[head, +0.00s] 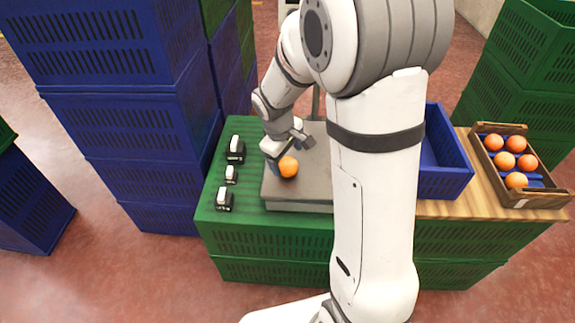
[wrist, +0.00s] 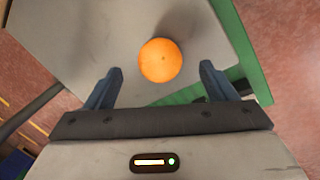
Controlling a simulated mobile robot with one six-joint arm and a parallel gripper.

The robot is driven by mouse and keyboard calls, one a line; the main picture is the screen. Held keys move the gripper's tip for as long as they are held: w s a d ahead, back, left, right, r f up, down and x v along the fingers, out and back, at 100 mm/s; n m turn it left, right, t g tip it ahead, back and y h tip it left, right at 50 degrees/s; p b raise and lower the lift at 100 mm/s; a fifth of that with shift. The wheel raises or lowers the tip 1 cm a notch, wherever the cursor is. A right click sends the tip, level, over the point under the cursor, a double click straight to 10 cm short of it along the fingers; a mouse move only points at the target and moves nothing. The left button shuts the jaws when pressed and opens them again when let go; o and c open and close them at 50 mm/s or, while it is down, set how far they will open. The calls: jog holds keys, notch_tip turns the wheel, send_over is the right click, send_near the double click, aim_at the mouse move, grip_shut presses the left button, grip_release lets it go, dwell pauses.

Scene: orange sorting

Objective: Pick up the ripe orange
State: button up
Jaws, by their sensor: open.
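An orange (head: 288,167) rests on a grey flat platform (head: 305,187) near its front left corner. My gripper (head: 290,150) is just above and beside it, partly hidden by my own arm links. In the wrist view the orange (wrist: 160,60) lies a little beyond and between the two fingertips of my gripper (wrist: 160,72). The fingers are apart, and no contact with the orange shows.
Several small black-and-white devices (head: 236,150) stand on the green crate surface left of the platform. A blue crate (head: 445,184) stands right of my arm. A wooden crate (head: 545,200) with several oranges is at the far right. Tall blue crates (head: 125,125) are stacked at left.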

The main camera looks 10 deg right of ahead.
aim_at(287, 162)
jog(key=x, duration=0.1)
jog(key=b+x, duration=0.1)
jog(key=x, duration=0.3)
jog(key=shift+w+a+b, duration=0.15)
jog(key=shift+w+b, duration=0.1)
jog(key=shift+b, duration=0.05)
jog(key=shift+r, duration=0.1)
jog(key=c, duration=1.1)
